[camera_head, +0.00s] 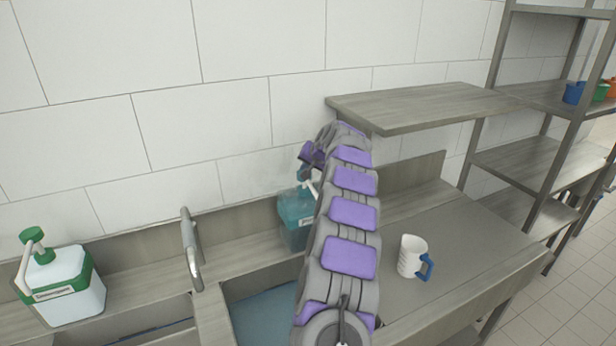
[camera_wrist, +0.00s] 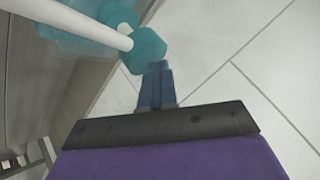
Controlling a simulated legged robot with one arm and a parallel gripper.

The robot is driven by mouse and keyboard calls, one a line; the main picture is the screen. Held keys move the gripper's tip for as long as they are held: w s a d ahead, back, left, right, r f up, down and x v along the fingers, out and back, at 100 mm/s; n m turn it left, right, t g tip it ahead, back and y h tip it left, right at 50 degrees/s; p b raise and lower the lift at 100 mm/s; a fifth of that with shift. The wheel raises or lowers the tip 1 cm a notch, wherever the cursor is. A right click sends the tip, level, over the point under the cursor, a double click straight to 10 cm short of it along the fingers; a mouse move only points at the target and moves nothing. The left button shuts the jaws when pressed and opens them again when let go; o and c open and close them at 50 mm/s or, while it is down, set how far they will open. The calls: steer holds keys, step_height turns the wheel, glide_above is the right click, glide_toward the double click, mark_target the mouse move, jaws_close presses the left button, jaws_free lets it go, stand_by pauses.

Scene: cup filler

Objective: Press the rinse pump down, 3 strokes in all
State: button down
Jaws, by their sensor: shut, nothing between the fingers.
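The rinse pump bottle (camera_head: 297,214) is teal and stands on the ledge behind the sink, partly hidden by my arm. In the wrist view its teal pump head (camera_wrist: 147,50) and white spout (camera_wrist: 85,22) show close up. My gripper (camera_head: 308,153) is above the bottle, near the top of the pump. In the wrist view my gripper (camera_wrist: 157,68) is shut and empty, its fingertips right beside the pump head's edge. I cannot tell whether they touch it.
A green-and-white pump bottle (camera_head: 67,284) stands at the left. A metal faucet (camera_head: 190,250) rises between the bottles, by a basin with blue water (camera_head: 268,318). A white cup with a blue handle (camera_head: 412,256) stands on the right counter. A shelf (camera_head: 425,106) overhangs at right.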

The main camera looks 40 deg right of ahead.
steer(key=shift+a+f, duration=0.1)
steer(key=shift+f, duration=0.25)
steer(key=shift+r, duration=0.2)
steer(key=shift+r+p, duration=0.5)
steer(key=shift+r, duration=0.05)
stand_by(0.3)
step_height(320, 180, up, 6)
steer(key=p, duration=0.4)
steer(key=shift+r, duration=0.1)
stand_by(0.8)
